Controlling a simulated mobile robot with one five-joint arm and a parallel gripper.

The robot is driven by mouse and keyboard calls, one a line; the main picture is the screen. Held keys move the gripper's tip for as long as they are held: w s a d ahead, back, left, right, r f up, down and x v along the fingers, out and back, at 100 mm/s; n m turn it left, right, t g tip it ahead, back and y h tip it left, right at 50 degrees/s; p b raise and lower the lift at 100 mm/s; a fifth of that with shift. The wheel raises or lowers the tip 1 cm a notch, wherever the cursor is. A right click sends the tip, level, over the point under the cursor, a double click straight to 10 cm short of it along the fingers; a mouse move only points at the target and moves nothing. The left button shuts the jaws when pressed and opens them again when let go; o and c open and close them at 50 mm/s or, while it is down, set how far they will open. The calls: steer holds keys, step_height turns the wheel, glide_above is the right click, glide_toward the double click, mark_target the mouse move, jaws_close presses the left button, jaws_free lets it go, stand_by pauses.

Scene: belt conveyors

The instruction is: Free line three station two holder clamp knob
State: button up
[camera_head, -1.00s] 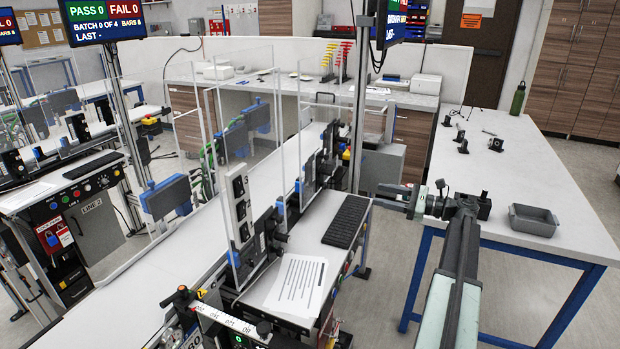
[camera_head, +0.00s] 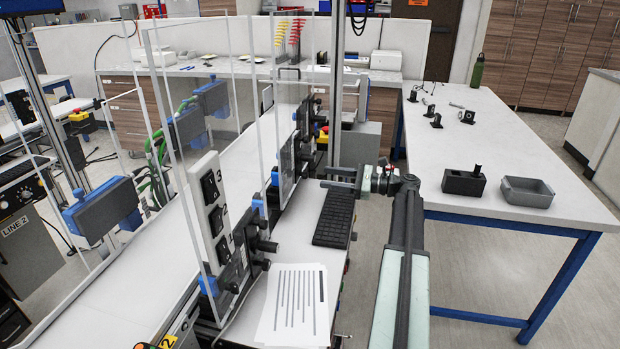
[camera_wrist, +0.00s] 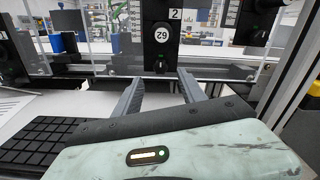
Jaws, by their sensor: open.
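In the wrist view, a dark upright holder panel (camera_wrist: 160,12) stands straight ahead with a white label "2" and a round white number label. A small black knob (camera_wrist: 160,65) sits low on it, centred beyond my fingertips and apart from them. My gripper (camera_wrist: 160,88) is open and empty, its two grey fingers either side of the knob's line. In the head view my gripper (camera_head: 325,178) points left above the keyboard, toward the farther dark holder (camera_head: 287,165). A nearer holder with black knobs (camera_head: 265,245) stands left of the paper sheet.
A keyboard (camera_head: 334,220) and a printed sheet (camera_head: 293,305) lie on the station shelf. Clear guard panels (camera_head: 165,90) stand along the white belt. A white strip with numbered switches (camera_head: 207,165) stands near. The right table (camera_head: 540,140) holds a grey tray (camera_head: 526,191) and black parts.

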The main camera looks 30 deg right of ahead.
mark_target(307, 175)
steer(key=x, duration=0.6)
steer(key=shift+w+a, duration=0.1)
jaws_close()
steer(key=shift+a, duration=0.15)
